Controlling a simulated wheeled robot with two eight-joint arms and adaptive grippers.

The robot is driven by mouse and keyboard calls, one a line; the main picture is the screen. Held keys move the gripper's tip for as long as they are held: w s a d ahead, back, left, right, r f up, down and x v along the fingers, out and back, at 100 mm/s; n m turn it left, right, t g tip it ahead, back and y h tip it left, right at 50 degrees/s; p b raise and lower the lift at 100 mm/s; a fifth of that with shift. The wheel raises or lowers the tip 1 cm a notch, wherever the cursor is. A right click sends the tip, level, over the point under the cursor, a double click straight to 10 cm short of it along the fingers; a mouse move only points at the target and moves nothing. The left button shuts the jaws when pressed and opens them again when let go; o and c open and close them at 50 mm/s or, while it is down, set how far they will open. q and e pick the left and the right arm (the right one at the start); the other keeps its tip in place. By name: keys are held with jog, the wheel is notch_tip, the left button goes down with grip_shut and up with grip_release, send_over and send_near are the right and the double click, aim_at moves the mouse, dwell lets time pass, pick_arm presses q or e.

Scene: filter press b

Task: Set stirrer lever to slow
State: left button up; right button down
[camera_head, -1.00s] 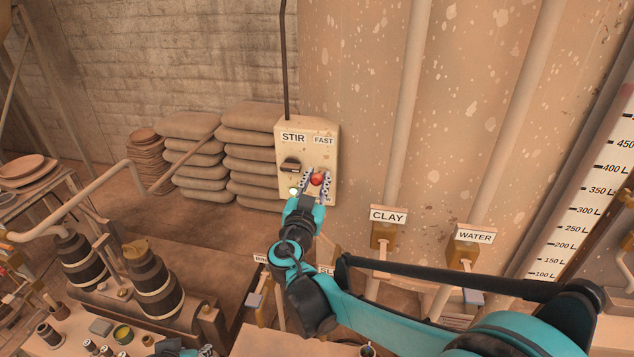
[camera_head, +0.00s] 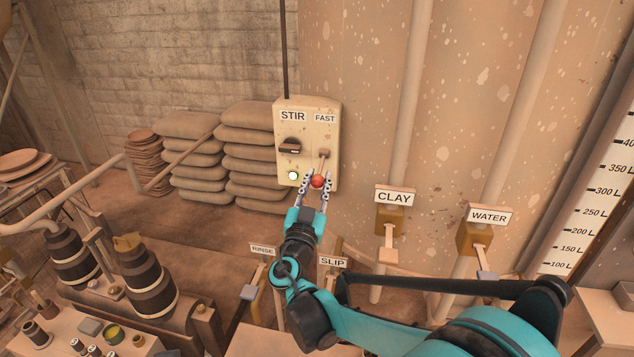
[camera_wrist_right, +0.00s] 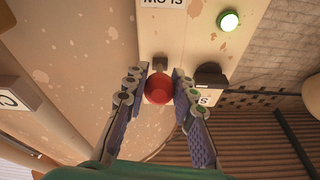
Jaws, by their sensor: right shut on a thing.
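The stirrer lever has a red ball knob (camera_head: 317,181) on a short brown arm that slopes down from its slot in the cream STIR box (camera_head: 332,142). A FAST label (camera_head: 325,118) is above the lever. My right gripper (camera_head: 316,184) is shut on the red knob from below. In the right wrist view, the knob (camera_wrist_right: 159,88) sits between the two fingers, and a partly cut-off label reading SLOW (camera_wrist_right: 162,2) is at the top edge. My left gripper is not in view.
A dark rotary knob (camera_head: 290,146) and a lit green lamp (camera_head: 293,175) are on the box beside the lever. Stacked sacks (camera_head: 245,155) stand to its left. CLAY (camera_head: 395,197) and WATER (camera_head: 489,215) valves are at the right, RINSE (camera_head: 262,250) and SLIP (camera_head: 332,262) below.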

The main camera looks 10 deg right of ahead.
jog(key=shift+w+f, duration=0.1)
jog(key=shift+f, duration=0.35)
jog(key=c, duration=1.2)
grip_release()
jog(key=shift+d, duration=0.1)
jog(key=v, duration=1.2)
jog(key=shift+r, duration=0.1)
